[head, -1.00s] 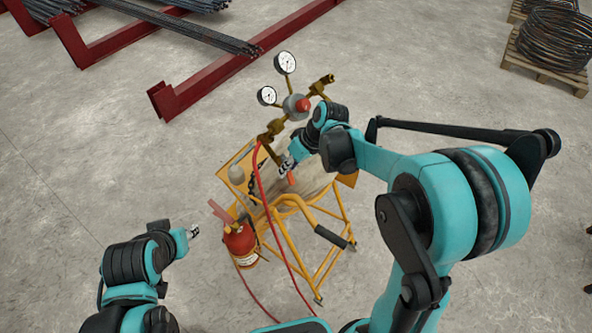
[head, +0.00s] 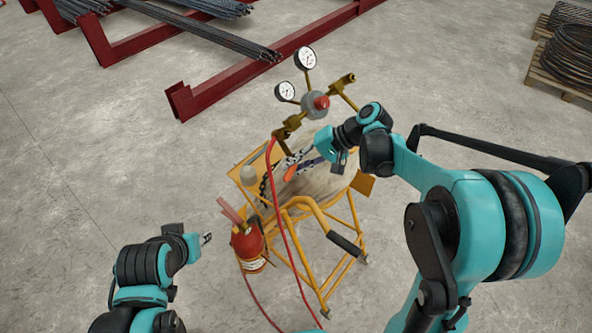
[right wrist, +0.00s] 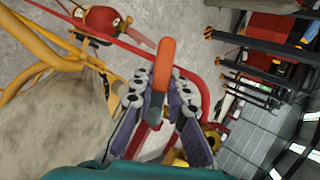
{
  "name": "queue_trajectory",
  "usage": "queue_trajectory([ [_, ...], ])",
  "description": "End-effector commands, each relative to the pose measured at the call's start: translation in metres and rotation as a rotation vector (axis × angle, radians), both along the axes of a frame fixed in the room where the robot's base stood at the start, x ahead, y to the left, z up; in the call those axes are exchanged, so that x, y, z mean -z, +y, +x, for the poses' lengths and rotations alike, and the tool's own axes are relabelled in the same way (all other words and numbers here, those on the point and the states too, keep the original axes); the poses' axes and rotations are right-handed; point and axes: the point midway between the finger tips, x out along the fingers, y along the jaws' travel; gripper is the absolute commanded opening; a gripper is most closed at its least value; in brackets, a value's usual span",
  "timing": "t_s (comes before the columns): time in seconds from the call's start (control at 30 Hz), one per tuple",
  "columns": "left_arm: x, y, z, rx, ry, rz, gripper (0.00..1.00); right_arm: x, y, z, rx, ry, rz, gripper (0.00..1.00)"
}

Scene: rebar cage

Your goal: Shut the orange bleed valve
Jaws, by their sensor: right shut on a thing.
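The orange bleed valve shows its small orange lever (head: 291,173) below the brass fitting on the gas trolley in the head view. In the right wrist view the orange lever (right wrist: 165,58) stands between my fingertips, its rounded end sticking out beyond them. My right gripper (head: 298,161), also in the right wrist view (right wrist: 158,88), is shut on the orange lever. The valve body is mostly hidden behind the fingers. My left gripper (head: 207,239) hangs at the lower left, beside the fire extinguisher and away from the valve; its small fingers do not show clearly.
The yellow trolley (head: 342,243) carries a pale cylinder, two gauges (head: 305,58) and a red regulator knob (head: 321,102). A red hose (head: 281,225) runs down its front. A red fire extinguisher (head: 247,247) stands at its left. Red steel racks (head: 235,78) lie behind.

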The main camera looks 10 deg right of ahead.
Motion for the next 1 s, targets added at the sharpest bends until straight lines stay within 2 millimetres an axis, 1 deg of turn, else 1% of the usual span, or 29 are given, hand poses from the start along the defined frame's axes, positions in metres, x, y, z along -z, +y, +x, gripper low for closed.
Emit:
queue_trajectory([
  [0.03,0.005,0.000,0.000,0.000,0.000,0.000,0.36,0.002,0.000,0.000,0.025,0.019,0.019,0.00],
  [0.1,0.007,0.000,0.000,0.000,0.000,0.000,0.36,0.000,0.001,0.001,0.057,0.045,0.049,0.00],
  [0.4,0.016,0.000,0.000,0.000,0.000,0.000,0.36,-0.004,0.004,0.002,0.160,0.129,0.137,0.00],
  [0.6,0.018,0.000,0.000,0.000,0.000,0.000,0.36,-0.006,0.004,0.003,0.191,0.153,0.165,0.00],
  [1.0,0.018,0.000,0.000,0.000,0.000,0.000,0.36,-0.007,0.005,0.003,0.199,0.161,0.172,0.00],
])
